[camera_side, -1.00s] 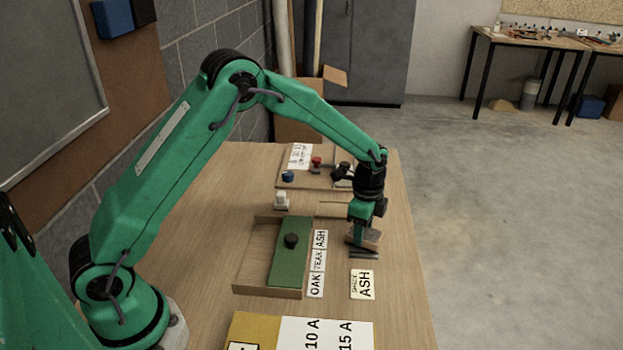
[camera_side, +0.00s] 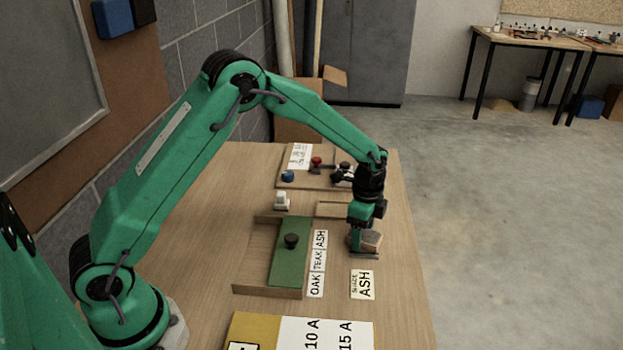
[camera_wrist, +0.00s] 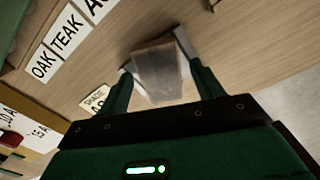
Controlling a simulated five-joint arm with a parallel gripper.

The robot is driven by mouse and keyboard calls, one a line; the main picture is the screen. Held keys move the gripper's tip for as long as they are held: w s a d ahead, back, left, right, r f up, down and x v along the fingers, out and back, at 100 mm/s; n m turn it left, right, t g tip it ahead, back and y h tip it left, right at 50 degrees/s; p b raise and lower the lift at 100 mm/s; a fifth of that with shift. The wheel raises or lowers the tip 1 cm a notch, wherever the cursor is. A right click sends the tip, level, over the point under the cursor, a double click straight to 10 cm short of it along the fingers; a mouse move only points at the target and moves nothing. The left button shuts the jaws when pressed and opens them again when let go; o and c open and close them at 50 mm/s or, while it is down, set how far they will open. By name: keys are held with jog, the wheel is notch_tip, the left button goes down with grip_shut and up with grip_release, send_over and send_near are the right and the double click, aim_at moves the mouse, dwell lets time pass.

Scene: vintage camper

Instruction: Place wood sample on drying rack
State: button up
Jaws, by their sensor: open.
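The wood sample (camera_side: 372,240) is a small brown block, low over the right side of the bench in the side view. In the wrist view the wood sample (camera_wrist: 157,72) is between the two fingers, with a brown top edge and a greyer face. My gripper (camera_wrist: 156,64) is open around it, pointing down; I cannot tell whether either finger touches it. In the side view my gripper (camera_side: 364,249) is low at the bench, with a dark bar at the block's foot. I cannot clearly make out the drying rack or what supports the block.
Left of my gripper is a wooden tray (camera_side: 253,256) with a green panel (camera_side: 290,263) and black knob. OAK, TEAK and ASH labels (camera_side: 318,262) line its right side. An ASH card (camera_side: 362,285) lies in front. A board with switches (camera_side: 312,180) is behind.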

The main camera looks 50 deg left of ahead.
notch_tip(320, 180, up, 12)
dwell(0.6)
jog(key=shift+r, duration=0.1)
dwell(0.4)
jog(key=s+a+r+n+t, duration=0.35)
jog(key=s+r+n, duration=0.35)
jog(key=s+r, duration=0.6)
jog(key=s+a+f+n+t, duration=0.2)
jog(key=s+n, duration=0.4)
jog(key=s, duration=1)
jog(key=shift+a+n, duration=0.3)
jog(key=shift+a, duration=0.25)
